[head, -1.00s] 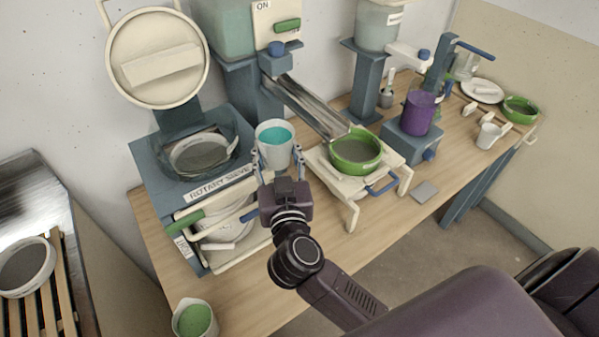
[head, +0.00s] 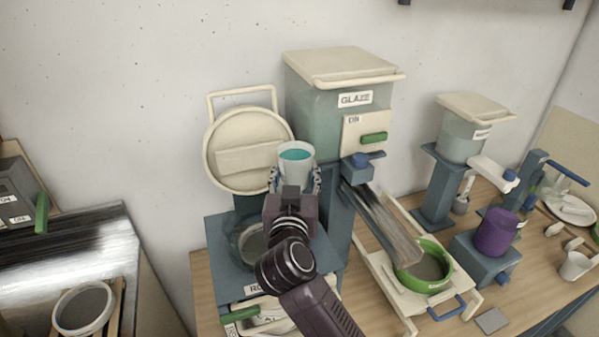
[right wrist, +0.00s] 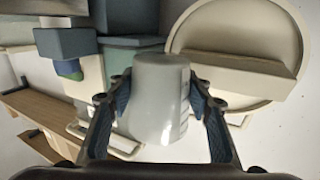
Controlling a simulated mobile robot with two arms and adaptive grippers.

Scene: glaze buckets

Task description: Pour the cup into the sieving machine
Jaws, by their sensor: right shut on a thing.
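The white cup (head: 297,167) with teal liquid in it is upright, high in the head view. My right gripper (head: 295,178) is shut on it from both sides. The right wrist view shows the same cup (right wrist: 156,105) between the two fingers. The blue sieving machine (head: 222,252) stands behind and below the cup. Its round cream lid (head: 235,150) is raised. Its bowl with a grey mesh (head: 252,245) is partly hidden by my right wrist and arm. The cup appears above the machine; I cannot tell how exactly it lines up with the bowl. My left gripper is out of view.
The glaze tank (head: 325,105) with a metal chute (head: 382,222) stands close right of the cup. The chute leads to a green-rimmed sieve (head: 424,280) on a cream stand. A purple container (head: 496,233) stands farther right. A white bowl (head: 84,308) lies on slats at lower left.

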